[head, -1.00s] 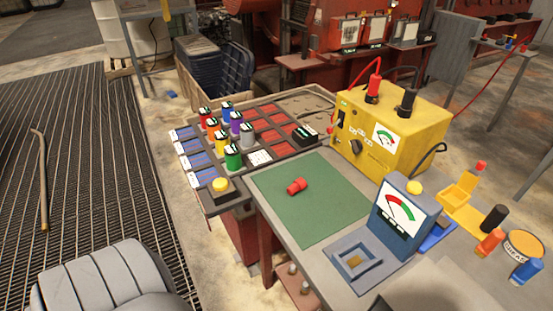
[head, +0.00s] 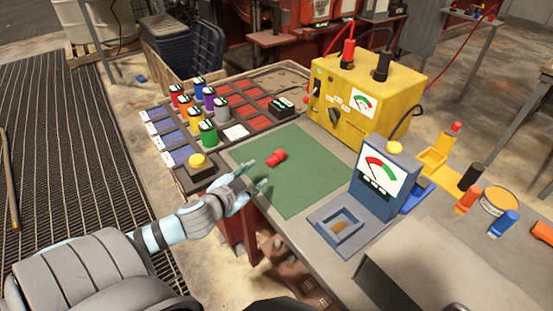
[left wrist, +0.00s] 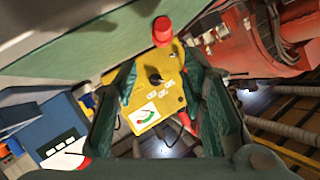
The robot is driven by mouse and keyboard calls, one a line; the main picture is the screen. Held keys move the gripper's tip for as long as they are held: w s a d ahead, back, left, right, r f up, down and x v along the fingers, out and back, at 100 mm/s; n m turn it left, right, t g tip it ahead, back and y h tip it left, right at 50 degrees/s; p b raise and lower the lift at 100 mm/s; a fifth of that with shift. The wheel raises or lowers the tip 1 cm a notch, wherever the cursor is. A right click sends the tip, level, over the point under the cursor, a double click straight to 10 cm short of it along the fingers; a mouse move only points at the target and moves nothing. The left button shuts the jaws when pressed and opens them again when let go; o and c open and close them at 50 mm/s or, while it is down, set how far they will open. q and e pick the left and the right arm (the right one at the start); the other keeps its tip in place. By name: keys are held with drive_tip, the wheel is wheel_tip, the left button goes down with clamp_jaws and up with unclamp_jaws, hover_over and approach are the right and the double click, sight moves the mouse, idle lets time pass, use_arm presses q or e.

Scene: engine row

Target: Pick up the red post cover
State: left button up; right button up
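The red post cover (head: 276,158) is a short red cylinder lying on its side on the green mat (head: 300,185). In the left wrist view a red cylinder, the cover (left wrist: 162,32), shows near the top against the mat. My left gripper (head: 256,174) is open and empty at the mat's left edge, with its fingers spread toward the cover and apart from it. The left wrist view shows its two fingers (left wrist: 162,82) wide apart, with the cover beyond them. My right gripper is not in view.
A yellow tester (head: 360,92) with red and black posts stands behind the mat. A blue meter (head: 385,180) stands to its right. A rack with several coloured canisters (head: 208,132) and a yellow button (head: 197,160) are at the left. The mat around the cover is clear.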

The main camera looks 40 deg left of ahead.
sight(277, 156)
use_arm(q)
drive_tip(key=b+x, duration=0.1)
drive_tip(key=x, duration=0.3)
drive_tip(key=b+x, duration=0.2)
drive_tip(key=x, duration=0.3)
drive_tip(key=b+x, duration=0.2)
drive_tip(key=x, duration=0.3)
drive_tip(key=shift+w+a+r, duration=0.15)
drive_tip(key=shift+w+r, duration=0.05)
drive_tip(key=shift+r, duration=0.05)
drive_tip(key=shift+w, duration=0.2)
drive_tip(key=shift+s, duration=0.1)
drive_tip(key=c, duration=0.8)
drive_tip(key=shift+r, duration=0.1)
drive_tip(key=shift+c, duration=0.2)
